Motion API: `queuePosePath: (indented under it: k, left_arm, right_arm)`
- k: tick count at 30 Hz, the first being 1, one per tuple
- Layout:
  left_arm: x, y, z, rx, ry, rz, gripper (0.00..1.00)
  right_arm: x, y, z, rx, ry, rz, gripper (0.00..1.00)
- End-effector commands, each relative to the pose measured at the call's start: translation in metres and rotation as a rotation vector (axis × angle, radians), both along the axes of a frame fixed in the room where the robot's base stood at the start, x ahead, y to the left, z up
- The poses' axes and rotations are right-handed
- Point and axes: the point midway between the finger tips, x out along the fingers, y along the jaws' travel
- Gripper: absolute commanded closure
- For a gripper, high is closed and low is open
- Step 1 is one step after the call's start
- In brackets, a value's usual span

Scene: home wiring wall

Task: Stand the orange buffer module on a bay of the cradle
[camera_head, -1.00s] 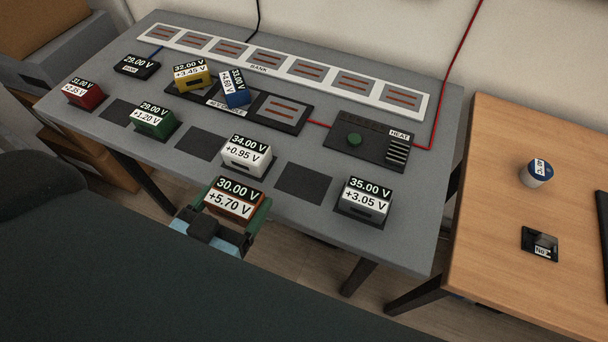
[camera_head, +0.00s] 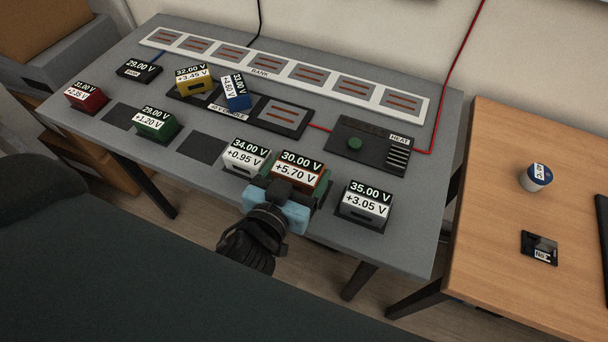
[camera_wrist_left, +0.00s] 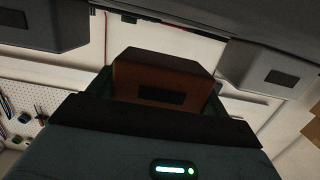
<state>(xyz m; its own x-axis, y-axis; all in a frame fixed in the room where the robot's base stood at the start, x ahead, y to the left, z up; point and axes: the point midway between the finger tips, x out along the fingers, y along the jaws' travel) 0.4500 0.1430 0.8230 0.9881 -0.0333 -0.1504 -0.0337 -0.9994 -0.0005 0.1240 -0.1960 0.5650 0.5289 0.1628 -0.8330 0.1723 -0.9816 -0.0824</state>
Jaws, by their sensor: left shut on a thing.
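The orange buffer module (camera_head: 299,172), labelled 30.00 V and +5.70 V, is between the jaws of my left gripper (camera_head: 297,181), which is shut on it. It is near the front of the grey table, between the white module and the grey module. It also shows in the left wrist view (camera_wrist_left: 160,80). The cradle (camera_head: 244,108) is a dark strip behind it. A yellow module (camera_head: 193,80) is on its left part, and a blue module (camera_head: 236,92) sits turned at its middle. Its right bay (camera_head: 279,113) is bare, with orange stripes. My right gripper is not in view.
The white module (camera_head: 245,157) is close on the left, the grey module (camera_head: 366,203) on the right. Red (camera_head: 86,97) and green (camera_head: 156,123) modules stand farther left. The heat box (camera_head: 367,145) is right of the cradle. The bank (camera_head: 285,70) runs along the back.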

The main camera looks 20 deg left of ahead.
Motion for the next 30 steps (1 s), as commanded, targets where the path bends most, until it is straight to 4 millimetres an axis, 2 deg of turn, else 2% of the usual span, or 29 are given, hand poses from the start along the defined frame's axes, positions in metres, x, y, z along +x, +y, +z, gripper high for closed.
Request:
queuePosePath:
  k: [3, 6, 9, 24, 25, 30]
  left_arm:
    - [0.015, -0.009, 0.0, -0.001, -0.005, -0.002, 0.49]
    - [0.012, -0.008, -0.02, 0.0, 0.002, 0.0, 0.49]
    - [0.011, -0.008, -0.029, 0.0, 0.0, -0.001, 0.49]
    - [0.011, -0.007, -0.037, -0.002, -0.001, 0.0, 0.49]
    - [0.011, -0.007, -0.037, -0.001, 0.0, -0.001, 0.19]
    - [0.011, -0.007, -0.036, -0.001, 0.0, -0.001, 0.0]
  right_arm:
    - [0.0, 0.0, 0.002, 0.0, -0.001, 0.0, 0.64]
    - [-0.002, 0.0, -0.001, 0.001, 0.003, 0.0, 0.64]
    - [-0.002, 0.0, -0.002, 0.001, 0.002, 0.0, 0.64]
    - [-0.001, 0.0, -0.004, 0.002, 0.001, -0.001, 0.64]
    - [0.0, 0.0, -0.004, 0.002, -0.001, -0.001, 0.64]
    - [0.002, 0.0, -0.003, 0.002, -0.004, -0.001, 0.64]
